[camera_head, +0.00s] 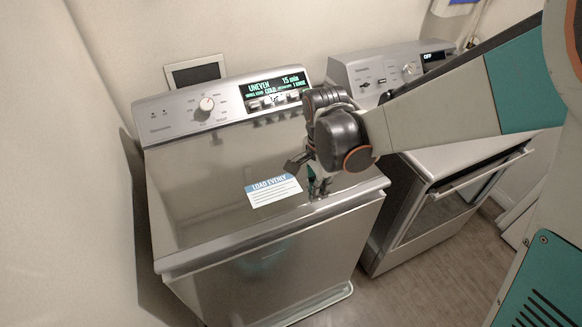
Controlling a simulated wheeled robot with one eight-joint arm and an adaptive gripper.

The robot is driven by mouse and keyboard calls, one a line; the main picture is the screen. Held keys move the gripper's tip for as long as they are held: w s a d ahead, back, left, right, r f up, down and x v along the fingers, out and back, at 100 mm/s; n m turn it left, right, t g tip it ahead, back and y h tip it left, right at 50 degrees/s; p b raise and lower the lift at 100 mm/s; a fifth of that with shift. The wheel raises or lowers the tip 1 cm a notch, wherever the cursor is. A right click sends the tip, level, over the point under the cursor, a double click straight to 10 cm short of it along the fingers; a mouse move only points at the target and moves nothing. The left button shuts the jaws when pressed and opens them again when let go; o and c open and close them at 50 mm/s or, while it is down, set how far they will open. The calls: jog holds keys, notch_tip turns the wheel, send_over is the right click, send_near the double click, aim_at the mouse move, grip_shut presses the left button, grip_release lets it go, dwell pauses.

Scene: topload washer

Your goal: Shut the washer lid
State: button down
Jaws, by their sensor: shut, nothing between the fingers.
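The washer (270,275) stands at the left with its back near the wall. Its grey metallic lid (205,195) lies flat over the top, and no open tub shows. A white and blue "LOAD EVENLY" label (273,191) is on the lid. My gripper (317,188) is shut and empty, pointing down over the right part of the lid, just right of the label. The wrist partly hides it, and I cannot tell whether its tips touch the lid.
The washer's control panel (222,108), with a knob and a lit green display, rises behind the lid. A second appliance (440,195) with a front door stands close on the right. A wall is near on the left. Some wooden floor (430,280) shows at the lower right.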

aim_at(317, 211)
notch_tip(317, 211, down, 5)
jog(key=b, duration=0.2)
jog(key=shift+d+f+b, duration=0.1)
jog(key=shift+f+b, duration=0.1)
jog(key=shift+b, duration=0.2)
